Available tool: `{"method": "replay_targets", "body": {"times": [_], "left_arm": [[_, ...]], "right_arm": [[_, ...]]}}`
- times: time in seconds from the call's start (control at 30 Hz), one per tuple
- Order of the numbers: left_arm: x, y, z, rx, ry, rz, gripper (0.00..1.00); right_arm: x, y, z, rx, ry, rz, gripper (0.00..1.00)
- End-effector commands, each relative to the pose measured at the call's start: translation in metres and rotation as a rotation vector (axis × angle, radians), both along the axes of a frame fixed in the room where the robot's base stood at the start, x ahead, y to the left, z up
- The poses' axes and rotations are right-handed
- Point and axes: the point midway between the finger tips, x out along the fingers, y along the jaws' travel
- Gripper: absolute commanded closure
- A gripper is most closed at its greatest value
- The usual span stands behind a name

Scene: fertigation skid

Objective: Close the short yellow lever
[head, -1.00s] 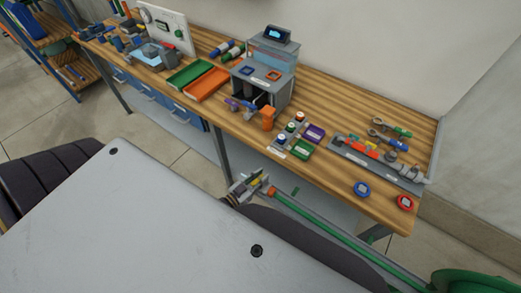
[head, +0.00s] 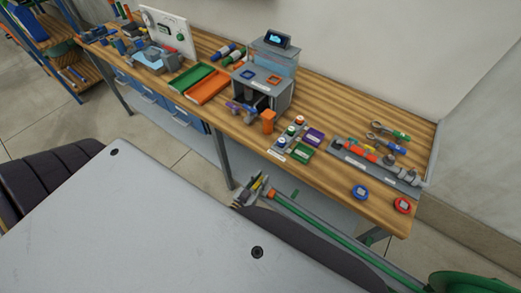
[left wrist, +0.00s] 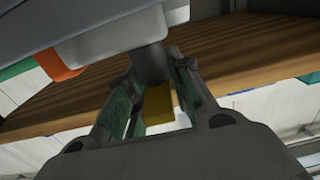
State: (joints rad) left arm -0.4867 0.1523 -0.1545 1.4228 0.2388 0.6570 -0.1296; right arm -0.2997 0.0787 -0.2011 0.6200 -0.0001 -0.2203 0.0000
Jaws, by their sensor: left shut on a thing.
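A short yellow lever (left wrist: 158,103) shows between the two fingers of my left gripper (left wrist: 156,108) in the left wrist view. The fingers are shut on it, with green pads on their inner faces. A dark grey round stem (left wrist: 152,62) of a grey fitting stands just above the lever. In the head view, my left gripper (head: 256,187) is small, in front of the bench's front edge, with a bit of yellow at its jaws. How far the lever is turned cannot be told. My right gripper is not in view.
Bare floor shows at left.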

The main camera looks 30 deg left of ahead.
Motion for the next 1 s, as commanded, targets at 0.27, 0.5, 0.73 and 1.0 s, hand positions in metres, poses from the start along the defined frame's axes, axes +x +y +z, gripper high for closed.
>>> {"method": "replay_targets", "body": {"times": [0.27,0.5,0.73,1.0], "left_arm": [[0.001,0.0,0.001,-0.001,-0.003,0.0,0.71],[0.0,0.0,0.0,0.0,-0.002,0.0,0.61],[-0.001,0.0,0.0,0.0,-0.001,-0.001,0.61],[-0.015,0.001,0.0,0.0,0.0,-0.001,0.61]], "right_arm": [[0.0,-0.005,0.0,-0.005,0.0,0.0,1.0],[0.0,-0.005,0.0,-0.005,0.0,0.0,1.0],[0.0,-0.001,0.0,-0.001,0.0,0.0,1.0],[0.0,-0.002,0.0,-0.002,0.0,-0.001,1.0]]}}
